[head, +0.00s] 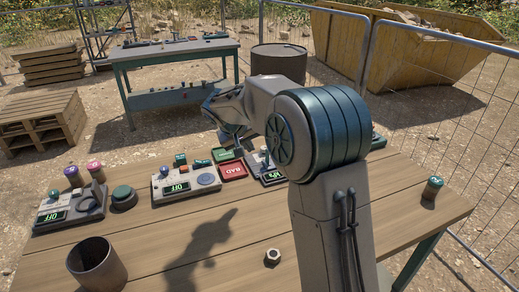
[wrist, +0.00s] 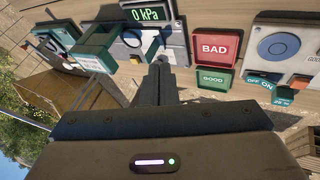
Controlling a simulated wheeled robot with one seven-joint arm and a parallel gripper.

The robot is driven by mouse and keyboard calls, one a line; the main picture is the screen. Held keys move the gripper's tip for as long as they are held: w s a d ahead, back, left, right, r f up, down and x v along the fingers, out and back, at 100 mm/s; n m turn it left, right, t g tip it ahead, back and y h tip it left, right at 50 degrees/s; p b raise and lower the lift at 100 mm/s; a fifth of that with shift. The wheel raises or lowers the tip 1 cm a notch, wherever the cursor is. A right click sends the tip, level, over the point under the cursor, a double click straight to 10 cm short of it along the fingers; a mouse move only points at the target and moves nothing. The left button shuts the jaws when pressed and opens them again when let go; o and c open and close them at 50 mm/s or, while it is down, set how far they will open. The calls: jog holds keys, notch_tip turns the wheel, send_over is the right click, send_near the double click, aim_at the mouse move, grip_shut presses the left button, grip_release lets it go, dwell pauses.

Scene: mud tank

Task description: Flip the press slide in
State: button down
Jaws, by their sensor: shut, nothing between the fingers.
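The unit with the green "0 kPa" display (wrist: 148,14) lies at the top of the wrist view, partly cut off by the frame edge. A green bracket-like part (wrist: 96,42), perhaps the press slide, sticks out at its left. Whether it is in or out I cannot tell. In the head view the unit (head: 270,177) is partly hidden behind my arm. My gripper (wrist: 160,62) is shut and empty, its tips in front of the unit below the display, right of the green part. Whether the tips touch the unit is unclear. In the head view the fingertips are mostly hidden.
Red BAD (wrist: 215,46) and green GOOD (wrist: 213,79) pads lie beside the unit. The OFF panel (head: 186,183) with a blue disc stands further left. A brown cup (head: 97,264) and a nut (head: 273,256) are near the front. The front middle of the table is mostly clear.

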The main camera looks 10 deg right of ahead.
jog(key=shift+t, duration=0.3)
jog(key=w+d+f+p, duration=0.1)
jog(key=w+f, duration=0.2)
jog(key=w+d+f+p, duration=0.1)
jog(key=w+d+f, duration=0.1)
jog(key=w+f, duration=0.1)
jog(key=w+d+f+p, duration=0.1)
jog(key=w+d+f, duration=0.1)
jog(key=w+f, duration=0.1)
jog(key=shift+w+f, duration=0.35)
jog(key=shift+w, duration=0.25)
jog(key=shift+w+d+f, duration=0.1)
jog(key=shift+w+d, duration=0.05)
jog(key=shift+d, duration=0.25)
jog(key=shift+d, duration=0.35)
jog(key=shift+w+d+f+b, duration=0.1)
jog(key=shift+w+d+b, duration=0.1)
jog(key=shift+d, duration=0.45)
jog(key=shift+w+d+b, duration=0.1)
jog(key=shift+d+b, duration=0.1)
jog(key=shift+d, duration=0.85)
